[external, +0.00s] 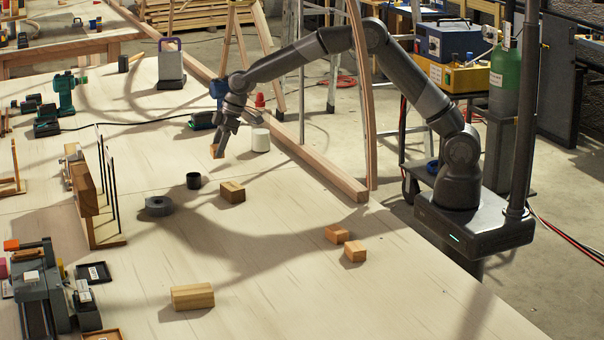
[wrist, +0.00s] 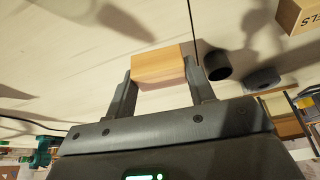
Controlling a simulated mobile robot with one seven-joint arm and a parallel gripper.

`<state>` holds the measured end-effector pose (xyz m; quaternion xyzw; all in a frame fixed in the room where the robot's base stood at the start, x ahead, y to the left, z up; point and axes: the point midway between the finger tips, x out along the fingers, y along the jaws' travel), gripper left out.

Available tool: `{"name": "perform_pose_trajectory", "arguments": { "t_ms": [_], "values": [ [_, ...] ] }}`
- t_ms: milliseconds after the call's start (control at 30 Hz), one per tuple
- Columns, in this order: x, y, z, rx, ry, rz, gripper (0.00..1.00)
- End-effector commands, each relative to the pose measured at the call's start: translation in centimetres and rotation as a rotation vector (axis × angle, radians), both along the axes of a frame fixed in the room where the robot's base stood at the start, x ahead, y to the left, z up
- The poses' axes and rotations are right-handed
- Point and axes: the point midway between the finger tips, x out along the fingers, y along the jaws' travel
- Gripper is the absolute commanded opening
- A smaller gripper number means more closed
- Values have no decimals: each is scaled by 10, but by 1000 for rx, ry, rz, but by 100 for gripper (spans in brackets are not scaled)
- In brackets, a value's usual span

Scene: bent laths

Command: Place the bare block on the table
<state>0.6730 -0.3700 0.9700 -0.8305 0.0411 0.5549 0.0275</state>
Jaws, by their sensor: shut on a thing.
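My gripper (external: 222,138) is at the far middle of the table (external: 290,270), pointing down and shut on a small light-wood block (external: 216,152). In the wrist view the block (wrist: 158,66) sits between the two fingers of the gripper (wrist: 159,72). The faces I see on it are plain, with no lettering. It is low over the pale table top; I cannot tell whether it touches. A brown block (external: 232,192) lies nearer the camera; in the wrist view a block (wrist: 300,14) at the top right has dark letters.
A white cylinder (external: 261,140) stands right of my gripper. A black cup (external: 193,180) and a grey tape roll (external: 159,206) are nearer. Two small blocks (external: 338,234) (external: 355,251) and a longer block (external: 193,296) lie in front. A wooden beam (external: 320,170) runs along the table's edge.

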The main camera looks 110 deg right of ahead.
Motion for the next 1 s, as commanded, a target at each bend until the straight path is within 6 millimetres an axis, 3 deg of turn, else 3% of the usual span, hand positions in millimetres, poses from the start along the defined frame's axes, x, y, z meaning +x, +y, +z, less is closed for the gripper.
{"name": "perform_pose_trajectory", "arguments": {
  "t_ms": [200,633,833,1000],
  "values": [
    [-9,1,24,0,-1,1,20],
    [-12,2,30,0,0,1,20],
    [-8,1,20,1,1,1,20],
    [2,1,-5,2,2,2,20]
  ]
}}
